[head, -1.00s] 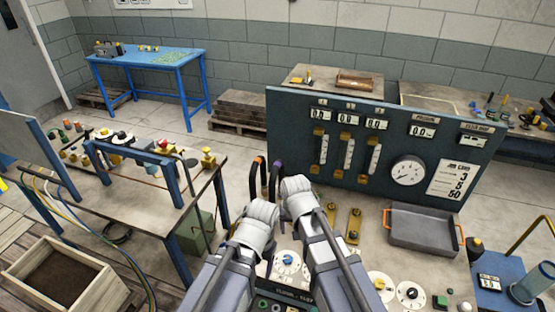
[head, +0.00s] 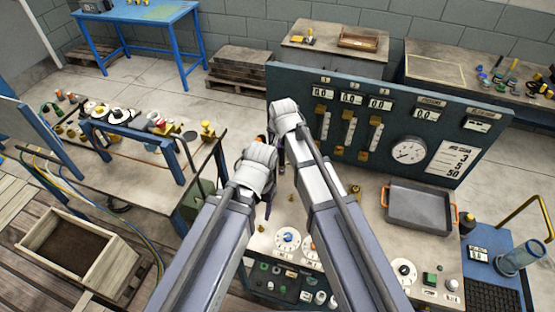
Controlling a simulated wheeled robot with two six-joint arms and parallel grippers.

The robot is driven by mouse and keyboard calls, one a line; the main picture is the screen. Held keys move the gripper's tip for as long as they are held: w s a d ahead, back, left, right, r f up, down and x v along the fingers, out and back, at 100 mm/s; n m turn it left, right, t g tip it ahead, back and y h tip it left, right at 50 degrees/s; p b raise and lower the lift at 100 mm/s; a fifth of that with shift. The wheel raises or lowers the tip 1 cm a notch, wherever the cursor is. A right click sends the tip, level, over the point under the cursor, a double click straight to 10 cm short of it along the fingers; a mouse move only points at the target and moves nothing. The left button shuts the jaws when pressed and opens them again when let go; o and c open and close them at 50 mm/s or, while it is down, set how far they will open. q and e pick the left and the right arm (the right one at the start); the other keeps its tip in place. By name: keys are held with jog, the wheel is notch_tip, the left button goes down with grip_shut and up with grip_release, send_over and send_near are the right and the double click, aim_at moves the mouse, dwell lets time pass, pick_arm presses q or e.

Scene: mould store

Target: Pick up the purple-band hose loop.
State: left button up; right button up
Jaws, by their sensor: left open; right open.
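My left gripper (head: 257,160) is the lower one, over the left edge of the panel table. My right gripper (head: 286,112) is higher and further off, in front of the dark gauge panel's left end. Both jaws are open, though the wrists largely hide the fingers. The purple band of the hose loop cannot be made out; the grippers cover that spot. A small orange bit (head: 261,138) and a short dark upright piece (head: 281,156) show between the grippers. I cannot tell which loop they belong to.
The gauge panel (head: 400,98) stands behind the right gripper. A grey tray (head: 419,205) with orange handles is on the table at the right. Dials (head: 287,238) and buttons lie near the front. A bench with a blue frame (head: 130,135) stands at the left.

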aim_at(281, 151)
jog(key=shift+b+x, duration=1.2)
jog(key=shift+x, duration=0.25)
jog(key=b+x, duration=0.4)
jog(key=x, duration=0.1)
jog(key=shift+s+a+b, duration=0.2)
jog(key=shift+b, duration=0.15)
jog(key=shift+c, duration=0.3)
grip_shut()
